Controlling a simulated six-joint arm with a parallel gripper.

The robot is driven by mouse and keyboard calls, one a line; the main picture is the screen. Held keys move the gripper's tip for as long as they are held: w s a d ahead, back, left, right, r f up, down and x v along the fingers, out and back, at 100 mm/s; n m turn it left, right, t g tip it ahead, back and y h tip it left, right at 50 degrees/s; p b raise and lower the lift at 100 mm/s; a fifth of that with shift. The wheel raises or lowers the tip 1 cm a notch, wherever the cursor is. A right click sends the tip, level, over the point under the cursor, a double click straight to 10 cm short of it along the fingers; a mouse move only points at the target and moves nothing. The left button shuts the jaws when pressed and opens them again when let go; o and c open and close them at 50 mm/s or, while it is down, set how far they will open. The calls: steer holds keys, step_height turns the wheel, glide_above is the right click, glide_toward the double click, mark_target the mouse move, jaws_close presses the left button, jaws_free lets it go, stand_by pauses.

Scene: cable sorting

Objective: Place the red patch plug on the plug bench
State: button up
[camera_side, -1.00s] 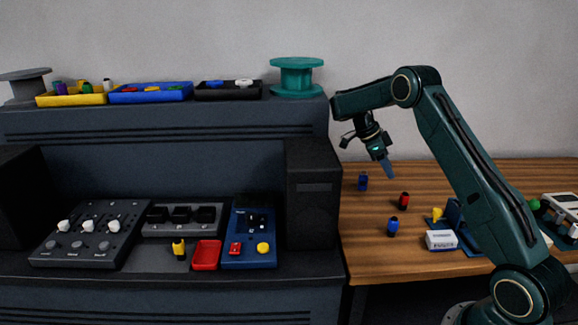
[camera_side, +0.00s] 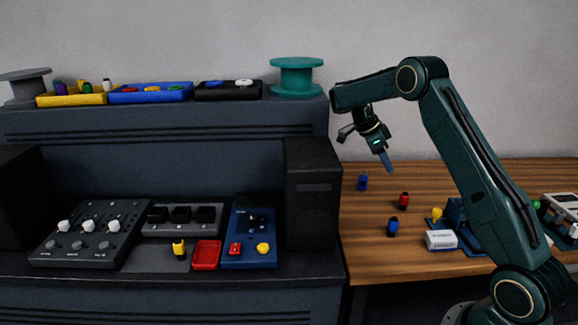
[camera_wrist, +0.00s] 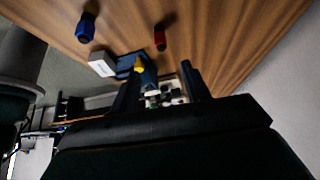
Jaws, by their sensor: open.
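The red patch plug (camera_side: 404,200), a small red cylinder with a dark end, stands on the wooden table in the side view. It also shows near the top of the wrist view (camera_wrist: 160,38). My gripper (camera_side: 388,164) is above the table, up and to the left of the red plug in the side view, and apart from it. In the wrist view its two fingers (camera_wrist: 160,88) are spread with nothing held between them. A blue stand (camera_side: 456,216) with a yellow plug is on the table's right part; I cannot tell if it is the plug bench.
Blue plugs stand near the red one, one in front (camera_side: 393,227) and one behind left (camera_side: 363,182). A white box (camera_side: 441,240) lies before the blue stand. A dark console (camera_side: 313,200) borders the table's left edge. Bare wood lies around the plugs.

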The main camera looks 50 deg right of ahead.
steer(key=s+a+r+n+t, duration=0.3)
steer(key=a+r+n, duration=0.4)
steer(key=a, duration=0.1)
steer(key=s+a+r+n+t, duration=0.2)
steer(key=a+r+n+t, duration=0.1)
steer(key=a+r+n, duration=0.4)
steer(key=s+a+f+n+t+y, duration=0.1)
steer(key=s+a+n+t+y, duration=0.2)
steer(key=s+a+n, duration=1.1)
steer(key=s+a+t, duration=0.1)
steer(key=s+a, duration=0.1)
steer(key=shift+a+f+y, duration=0.4)
steer(key=shift+o, duration=0.4)
